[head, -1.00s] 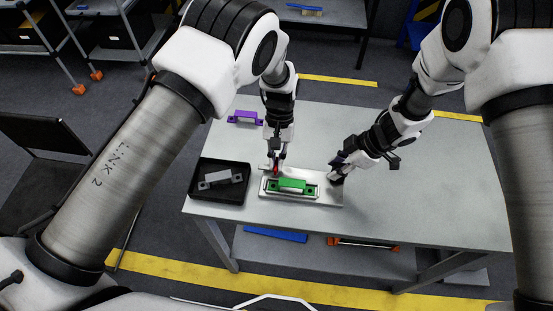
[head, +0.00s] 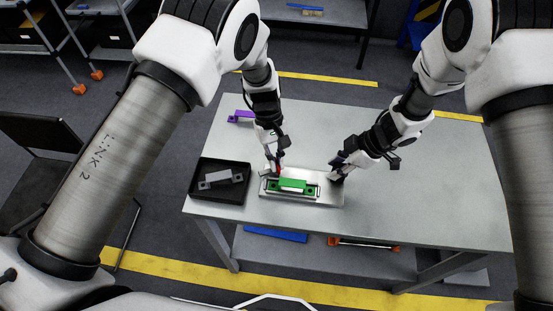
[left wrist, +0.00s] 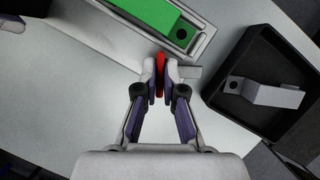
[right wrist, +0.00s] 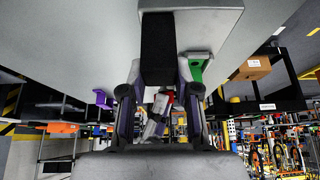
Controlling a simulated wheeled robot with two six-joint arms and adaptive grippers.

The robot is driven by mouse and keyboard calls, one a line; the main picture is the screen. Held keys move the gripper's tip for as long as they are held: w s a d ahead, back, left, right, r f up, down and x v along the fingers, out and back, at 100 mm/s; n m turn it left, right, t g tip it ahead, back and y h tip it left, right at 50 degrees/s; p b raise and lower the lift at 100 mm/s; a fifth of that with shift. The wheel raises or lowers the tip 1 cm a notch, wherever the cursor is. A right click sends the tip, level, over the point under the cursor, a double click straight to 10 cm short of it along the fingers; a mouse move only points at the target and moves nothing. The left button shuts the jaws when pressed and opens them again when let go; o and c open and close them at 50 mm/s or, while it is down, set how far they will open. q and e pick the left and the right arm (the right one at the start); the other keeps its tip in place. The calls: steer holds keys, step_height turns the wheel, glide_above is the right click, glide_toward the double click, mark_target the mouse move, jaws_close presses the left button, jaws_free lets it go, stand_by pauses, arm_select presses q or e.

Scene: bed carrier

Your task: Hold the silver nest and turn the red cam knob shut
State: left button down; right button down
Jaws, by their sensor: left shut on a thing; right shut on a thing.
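The silver nest (head: 328,196) lies on the grey table and carries a green bracket (head: 292,185), which also shows in the left wrist view (left wrist: 150,14). The red cam knob (left wrist: 159,76) sits at the nest's back edge, near its left end. My left gripper (left wrist: 160,84) is shut on this knob, one finger on each side. My right gripper (head: 337,176) is at the nest's right end. In the right wrist view its fingers (right wrist: 160,90) close on a black block (right wrist: 158,48) there; the fingers partly hide the grip.
A black tray (head: 220,200) with a grey bracket (head: 220,179) stands just left of the nest. A purple bracket (head: 240,116) lies at the table's back left. The table's right side (head: 440,200) is clear. Blue and orange parts lie on the shelf below.

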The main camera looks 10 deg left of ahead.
arm_select(q)
steer(key=n+h, duration=0.1)
steer(key=n, duration=0.2)
steer(key=n+t, duration=0.1)
steer(key=n, duration=0.2)
steer(key=shift+s+a+n+t+h, duration=0.1)
steer(key=shift+a+n+t+h, duration=0.05)
steer(key=shift+n+t+h, duration=0.2)
steer(key=n+t, duration=0.1)
steer(key=n, duration=0.1)
steer(key=n+t, duration=0.1)
steer(key=n, duration=0.2)
steer(key=shift+s+n+h, duration=0.1)
steer(key=shift+n+h, duration=0.15)
steer(key=shift+h, duration=0.1)
steer(key=c, duration=1.3)
jaws_free()
steer(key=v, duration=1.2)
steer(key=shift+s, duration=0.1)
